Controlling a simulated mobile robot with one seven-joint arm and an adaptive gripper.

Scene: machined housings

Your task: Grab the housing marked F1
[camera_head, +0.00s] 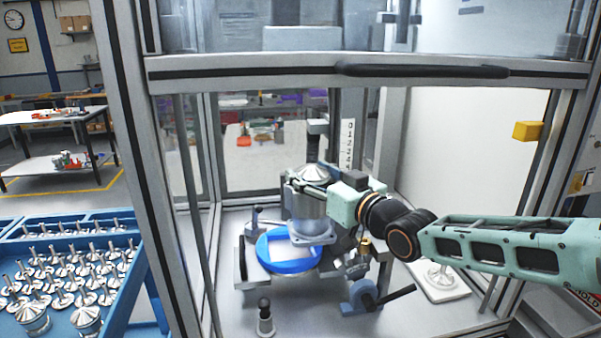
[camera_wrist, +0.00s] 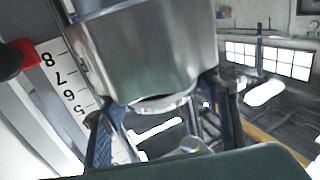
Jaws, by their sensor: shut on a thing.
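A grey metal housing (camera_head: 309,212) with a conical top and a wide lower flange is upright inside the framed enclosure. My gripper (camera_head: 312,182) is shut around its upper part, with my arm reaching in from the right. The housing overlaps a blue ring (camera_head: 268,262) on the fixture; I cannot tell whether it rests there or hangs just above. In the wrist view the housing (camera_wrist: 150,55) fills the upper middle, between my two dark-blue fingers. No F1 mark is legible on it.
Blue trays (camera_head: 135,225) with several shiny metal parts stand outside, at left. A blue clamp with a dark handle (camera_head: 365,293) and a small black-topped post (camera_head: 265,318) stand near the fixture. Another metal part sits on a white plate (camera_head: 440,292). Enclosure posts (camera_head: 135,160) and a crossbar border the opening.

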